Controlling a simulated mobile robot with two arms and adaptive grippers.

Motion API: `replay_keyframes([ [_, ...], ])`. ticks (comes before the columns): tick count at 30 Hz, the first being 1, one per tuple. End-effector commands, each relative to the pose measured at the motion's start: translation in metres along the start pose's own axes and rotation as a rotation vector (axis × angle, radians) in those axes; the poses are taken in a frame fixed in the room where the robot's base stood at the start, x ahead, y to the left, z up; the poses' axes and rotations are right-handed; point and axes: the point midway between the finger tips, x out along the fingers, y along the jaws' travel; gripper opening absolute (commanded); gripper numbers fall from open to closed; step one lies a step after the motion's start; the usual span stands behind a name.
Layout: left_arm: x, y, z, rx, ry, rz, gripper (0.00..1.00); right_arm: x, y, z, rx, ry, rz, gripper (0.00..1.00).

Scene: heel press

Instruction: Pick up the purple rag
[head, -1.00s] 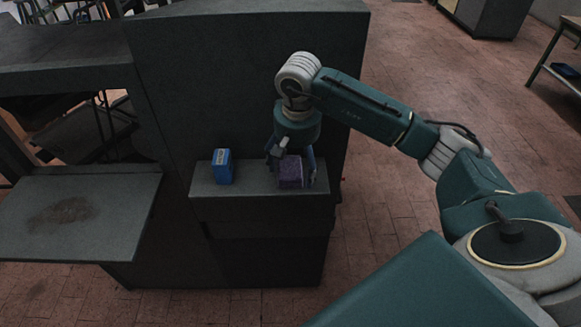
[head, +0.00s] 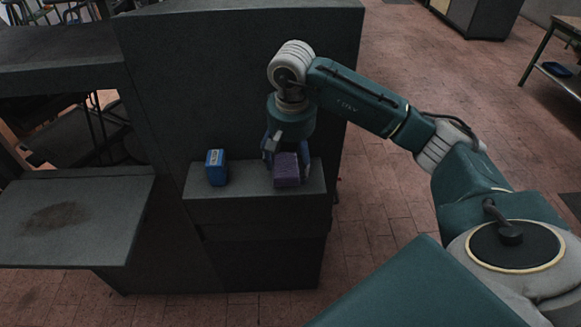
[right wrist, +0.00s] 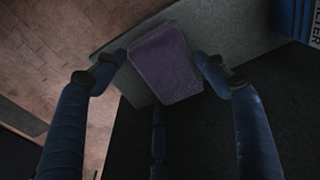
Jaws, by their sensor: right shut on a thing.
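The purple rag (head: 286,170), a folded block shape, is at the right end of a grey ledge (head: 235,188) on the dark machine. My right gripper (head: 286,158) comes down over it from above, with its fingers at the rag's two sides, shut on it. In the right wrist view the rag (right wrist: 165,65) lies between the fingertips (right wrist: 160,66). I cannot tell any clear gap under the rag. My left gripper is not in view.
A blue box (head: 217,168) stands on the ledge to the left of the rag. The machine's dark upright wall (head: 215,80) rises just behind. A stained grey plate (head: 110,215) juts out at the left. The brick floor at right is open.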

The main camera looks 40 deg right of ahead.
Motion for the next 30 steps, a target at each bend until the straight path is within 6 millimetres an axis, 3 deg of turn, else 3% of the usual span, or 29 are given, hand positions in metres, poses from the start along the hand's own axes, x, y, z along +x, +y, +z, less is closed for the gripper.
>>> replay_keyframes([
  [9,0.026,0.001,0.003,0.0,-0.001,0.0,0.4,-0.056,-0.001,-0.009,0.002,0.008,-0.006,0.5],
  [17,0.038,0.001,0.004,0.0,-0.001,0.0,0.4,-0.06,0.001,0.054,-0.005,0.007,-0.001,0.49],
  [24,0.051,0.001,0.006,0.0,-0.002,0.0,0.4,-0.068,0.0,0.123,-0.007,0.008,-0.003,0.49],
  [30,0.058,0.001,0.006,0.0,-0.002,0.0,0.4,-0.074,0.0,0.165,-0.005,0.006,-0.002,0.49],
])
